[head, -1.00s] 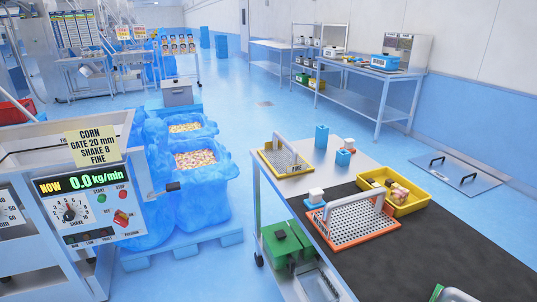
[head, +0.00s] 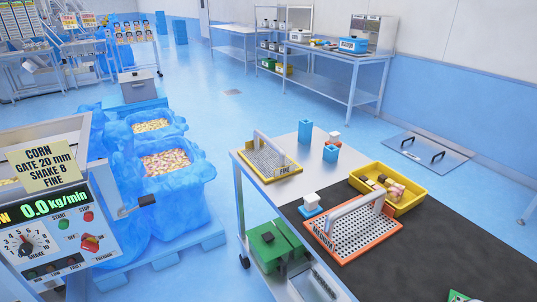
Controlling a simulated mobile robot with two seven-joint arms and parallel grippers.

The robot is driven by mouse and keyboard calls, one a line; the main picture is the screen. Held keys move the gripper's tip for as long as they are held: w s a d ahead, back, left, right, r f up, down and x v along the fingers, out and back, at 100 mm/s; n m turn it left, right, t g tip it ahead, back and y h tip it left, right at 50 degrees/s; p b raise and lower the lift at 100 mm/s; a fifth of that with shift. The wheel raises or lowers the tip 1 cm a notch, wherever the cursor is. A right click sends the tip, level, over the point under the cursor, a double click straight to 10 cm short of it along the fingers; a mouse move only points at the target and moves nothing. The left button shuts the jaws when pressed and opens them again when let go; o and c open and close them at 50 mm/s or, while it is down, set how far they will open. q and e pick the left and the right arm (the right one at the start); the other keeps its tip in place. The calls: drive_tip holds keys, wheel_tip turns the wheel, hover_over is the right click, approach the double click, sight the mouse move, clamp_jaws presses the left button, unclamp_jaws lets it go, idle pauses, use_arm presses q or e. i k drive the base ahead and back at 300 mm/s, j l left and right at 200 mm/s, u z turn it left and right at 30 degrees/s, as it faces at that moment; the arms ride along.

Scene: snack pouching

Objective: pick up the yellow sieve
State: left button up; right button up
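The yellow sieve (head: 257,163) has a yellow frame, a perforated metal screen, a light arched handle and a label reading FINE. It lies flat on the bare metal far-left end of the worktable (head: 300,186). A similar orange sieve (head: 325,242) lies nearer, on the table's dark mat, with its own arched handle. Neither of my grippers shows in the head view, so nothing is seen touching the yellow sieve.
Blue blocks (head: 305,132) stand right of the yellow sieve. A yellow tray (head: 412,197) holds several items. The machine (head: 60,215) at left has a note reading CORN, FINE. Blue-lined bins (head: 178,190) stand on a pallet. Floor between pallet and table is free.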

sight(270, 162)
drive_tip(key=i+j+z, duration=0.1)
drive_tip(key=z, duration=0.4)
drive_tip(key=i+j+z, duration=0.25)
drive_tip(key=z, duration=0.2)
